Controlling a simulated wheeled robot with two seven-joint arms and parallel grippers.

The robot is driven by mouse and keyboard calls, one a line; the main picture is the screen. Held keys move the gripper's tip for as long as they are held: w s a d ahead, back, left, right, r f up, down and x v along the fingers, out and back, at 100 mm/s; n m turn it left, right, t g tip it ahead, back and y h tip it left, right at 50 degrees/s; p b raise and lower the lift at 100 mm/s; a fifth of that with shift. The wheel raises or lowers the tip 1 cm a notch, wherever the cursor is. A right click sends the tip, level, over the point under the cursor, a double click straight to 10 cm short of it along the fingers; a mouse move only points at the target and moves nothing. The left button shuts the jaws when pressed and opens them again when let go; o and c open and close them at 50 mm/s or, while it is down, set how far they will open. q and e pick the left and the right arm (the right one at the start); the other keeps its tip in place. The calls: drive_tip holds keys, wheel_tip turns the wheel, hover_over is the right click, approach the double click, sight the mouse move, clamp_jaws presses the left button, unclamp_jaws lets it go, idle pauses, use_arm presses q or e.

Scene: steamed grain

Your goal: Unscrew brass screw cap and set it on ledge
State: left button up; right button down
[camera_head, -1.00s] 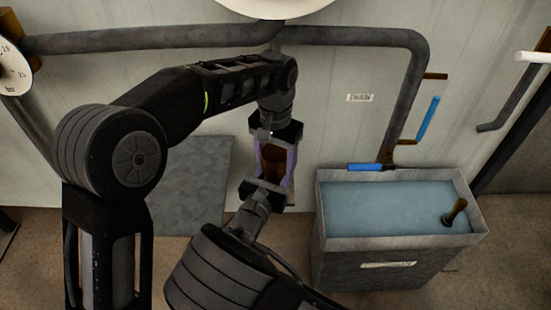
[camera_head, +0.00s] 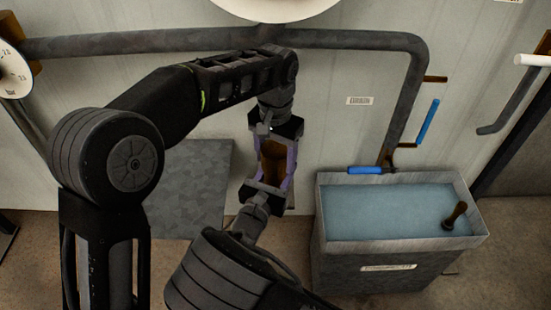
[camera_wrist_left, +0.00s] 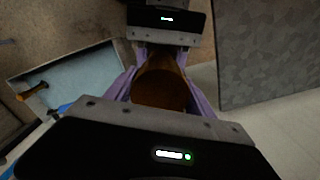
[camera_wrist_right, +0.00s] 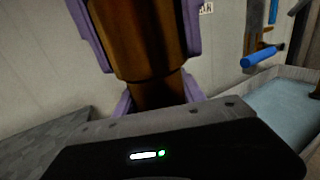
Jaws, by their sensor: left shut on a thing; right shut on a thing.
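A brown, brass-toned cylindrical piece (camera_head: 273,160) stands between my two grippers in the head view. My left gripper (camera_head: 276,148) comes from above and is shut on its upper part; my right gripper (camera_head: 270,178) comes from below and is shut on its lower part. In the right wrist view the upper part (camera_wrist_right: 145,45) is wider and brighter, with a rim, and the lower part (camera_wrist_right: 158,92) is narrower and darker. The left wrist view shows a round dark end (camera_wrist_left: 160,92) between purple fingers.
A dark pipe (camera_head: 150,38) runs along the wall above. A grey slab (camera_head: 190,190) lies left of the grippers.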

sight(275, 149)
use_arm(q)
drive_tip(key=shift+r, duration=0.15)
drive_tip(key=shift+r, duration=1.95)
use_arm(e)
drive_tip(key=c, duration=0.6)
unclamp_jaws()
use_arm(q)
drive_tip(key=shift+r, duration=0.1)
use_arm(e)
drive_tip(key=v, duration=1.2)
